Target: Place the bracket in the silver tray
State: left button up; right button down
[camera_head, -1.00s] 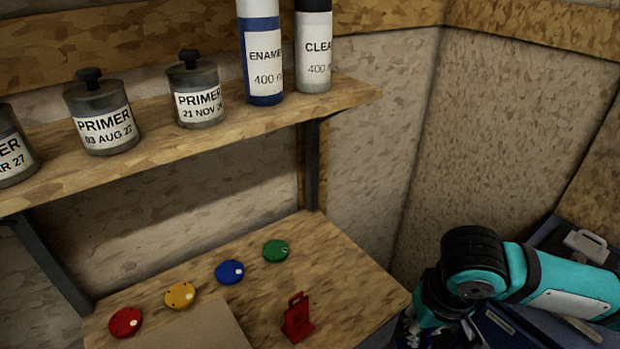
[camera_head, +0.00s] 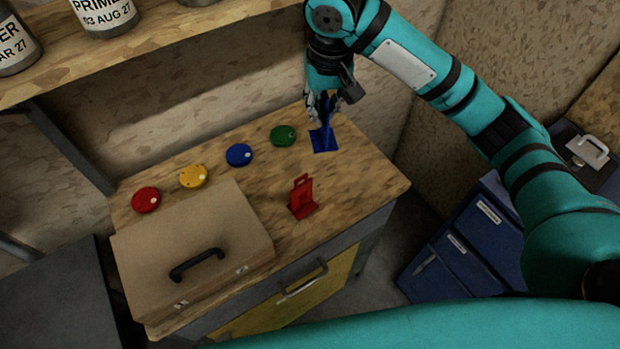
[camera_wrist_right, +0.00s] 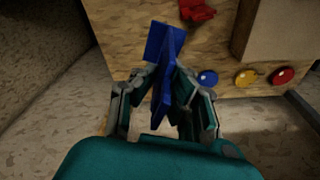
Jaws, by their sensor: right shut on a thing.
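My right gripper (camera_head: 328,106) is shut on a blue bracket (camera_head: 324,139) over the back right part of the wooden bench. In the right wrist view the blue bracket (camera_wrist_right: 165,45) stands between the fingers (camera_wrist_right: 168,85), its flat plate pointing away from the gripper. Whether the plate touches the bench is hard to tell. A red bracket (camera_head: 302,197) stands on the bench nearer the front, apart from the gripper; part of it also shows in the right wrist view (camera_wrist_right: 197,11). No silver tray is visible. My left gripper is out of view.
A tan case (camera_head: 215,225) lies on the bench's front left. Red (camera_head: 146,199), yellow (camera_head: 193,176), blue (camera_head: 239,155) and green (camera_head: 283,136) discs line the back. A shelf (camera_head: 150,45) with tins overhangs the back. Blue drawers (camera_head: 465,250) stand at right.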

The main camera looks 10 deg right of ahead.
aim_at(325, 137)
notch_tip(325, 137, down, 18)
jog(key=shift+d+r+p, duration=0.1)
jog(key=shift+r+p, duration=0.15)
jog(key=shift+p, duration=0.8)
jog(key=shift+f, duration=0.1)
jog(key=c, duration=1.8)
grip_release()
jog(key=o, duration=0.3)
jog(key=r, duration=0.3)
jog(key=s+r, duration=0.1)
jog(key=r, duration=0.3)
jog(key=r+b, duration=0.1)
jog(key=r, duration=0.3)
jog(key=shift+s+r, duration=0.1)
jog(key=shift+s, duration=0.2)
jog(key=shift+s+r, duration=0.1)
jog(key=shift+r, duration=0.35)
